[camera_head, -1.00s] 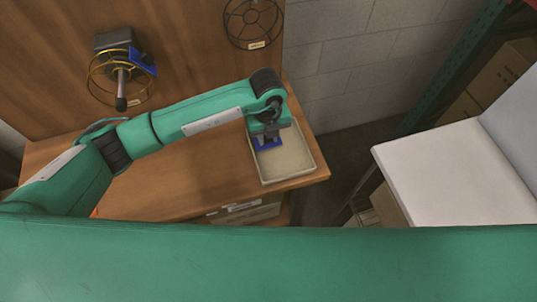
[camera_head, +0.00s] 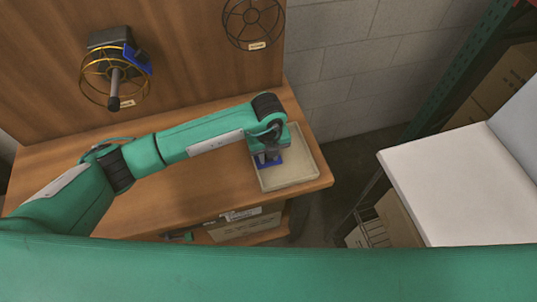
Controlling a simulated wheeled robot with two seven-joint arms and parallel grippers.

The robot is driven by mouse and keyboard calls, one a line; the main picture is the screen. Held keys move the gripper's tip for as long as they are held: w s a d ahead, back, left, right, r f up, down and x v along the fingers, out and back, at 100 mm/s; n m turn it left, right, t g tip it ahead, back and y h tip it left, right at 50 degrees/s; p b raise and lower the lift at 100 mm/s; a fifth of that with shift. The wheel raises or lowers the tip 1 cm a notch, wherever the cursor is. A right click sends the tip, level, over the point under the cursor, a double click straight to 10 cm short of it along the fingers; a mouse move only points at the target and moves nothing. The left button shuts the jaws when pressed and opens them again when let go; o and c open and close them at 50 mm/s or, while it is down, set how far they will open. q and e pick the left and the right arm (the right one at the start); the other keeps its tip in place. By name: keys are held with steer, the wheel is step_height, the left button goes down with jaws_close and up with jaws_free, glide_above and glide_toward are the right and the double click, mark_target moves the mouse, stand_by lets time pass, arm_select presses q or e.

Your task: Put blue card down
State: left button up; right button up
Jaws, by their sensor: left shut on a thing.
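A blue card (camera_head: 269,162) is at the tip of my left gripper (camera_head: 268,154), inside the cream tray (camera_head: 300,178) at the right end of the wooden table. My left gripper points down and is shut on the card. I cannot tell whether the card touches the tray floor. Another blue piece (camera_head: 138,60) hangs by the gold wire cage lamp part (camera_head: 115,78) on the wooden back panel. The fingers are partly hidden by the wrist. My right gripper is not in view.
The wooden table (camera_head: 200,185) is mostly clear. A black wire cage (camera_head: 253,22) is on the back panel. Boxes (camera_head: 245,226) sit on a shelf below. A white surface (camera_head: 450,185) stands at the right, across a gap. My green arm crosses the table.

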arm_select(q)
steer(key=o, duration=0.9)
steer(key=shift+f, duration=0.15)
steer(key=shift+o, duration=0.2)
step_height(320, 180, up, 12)
steer(key=p, duration=0.7)
